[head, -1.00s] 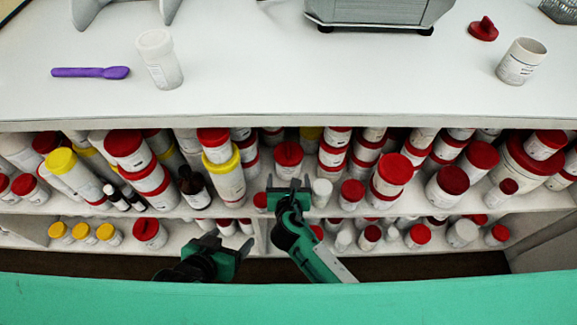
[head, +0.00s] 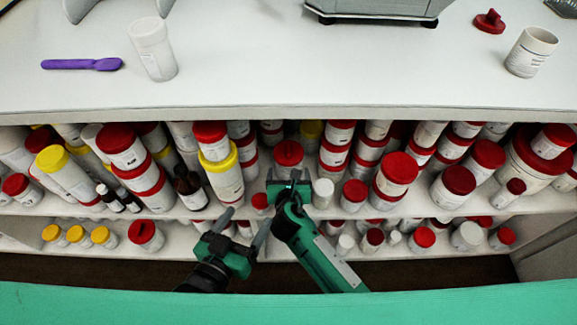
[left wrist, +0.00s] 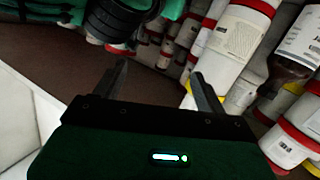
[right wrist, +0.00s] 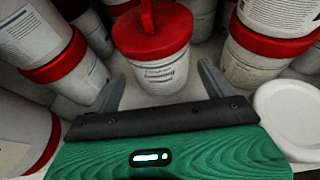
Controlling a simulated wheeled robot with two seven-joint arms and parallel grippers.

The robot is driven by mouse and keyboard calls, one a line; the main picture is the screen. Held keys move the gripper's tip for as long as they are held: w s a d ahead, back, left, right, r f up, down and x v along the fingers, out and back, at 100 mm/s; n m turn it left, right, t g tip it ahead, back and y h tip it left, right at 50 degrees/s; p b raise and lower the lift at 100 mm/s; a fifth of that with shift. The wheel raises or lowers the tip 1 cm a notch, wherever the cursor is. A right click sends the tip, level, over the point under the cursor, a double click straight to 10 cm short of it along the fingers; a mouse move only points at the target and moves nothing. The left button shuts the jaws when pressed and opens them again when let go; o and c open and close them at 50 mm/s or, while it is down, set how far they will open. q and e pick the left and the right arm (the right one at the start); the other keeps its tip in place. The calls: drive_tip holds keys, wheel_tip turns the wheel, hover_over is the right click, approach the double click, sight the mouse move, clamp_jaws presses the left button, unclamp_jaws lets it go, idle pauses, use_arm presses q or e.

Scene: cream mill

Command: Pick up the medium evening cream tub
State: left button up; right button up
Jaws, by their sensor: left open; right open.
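A white tub with a red lid and an upright red grip (right wrist: 150,42) stands just ahead of my right gripper (right wrist: 163,80) in the right wrist view. Its label is too small to read, so I cannot tell for sure that it is the medium evening cream tub. In the head view this appears to be the red-lidded tub (head: 289,153) on the upper shelf. My right gripper (head: 289,184) is open in front of it, with nothing between the fingers. My left gripper (head: 244,228) is open and empty, lower and to the left, before the shelves; its fingers show in the left wrist view (left wrist: 160,90).
Red-lidded tubs crowd both sides of the right gripper, with a white-lidded tub (right wrist: 297,115) close at its right. The white counter (head: 260,70) overhangs the shelves and holds a purple spatula (head: 82,64) and white jar (head: 152,50).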

drive_tip(key=b+x, duration=0.2)
drive_tip(key=shift+w+f+b, duration=0.25)
drive_tip(key=shift+b, duration=0.05)
drive_tip(key=shift+w, duration=0.1)
use_arm(q)
wheel_tip(320, 180, up, 12)
drive_tip(key=w+a+t, duration=0.2)
drive_tip(key=a+t, duration=0.1)
drive_tip(key=t, duration=0.4)
drive_tip(key=shift+w+t+h, duration=0.25)
drive_tip(key=shift+t+h, duration=0.15)
use_arm(e)
drive_tip(key=shift+r, duration=0.1)
drive_tip(key=c, duration=1)
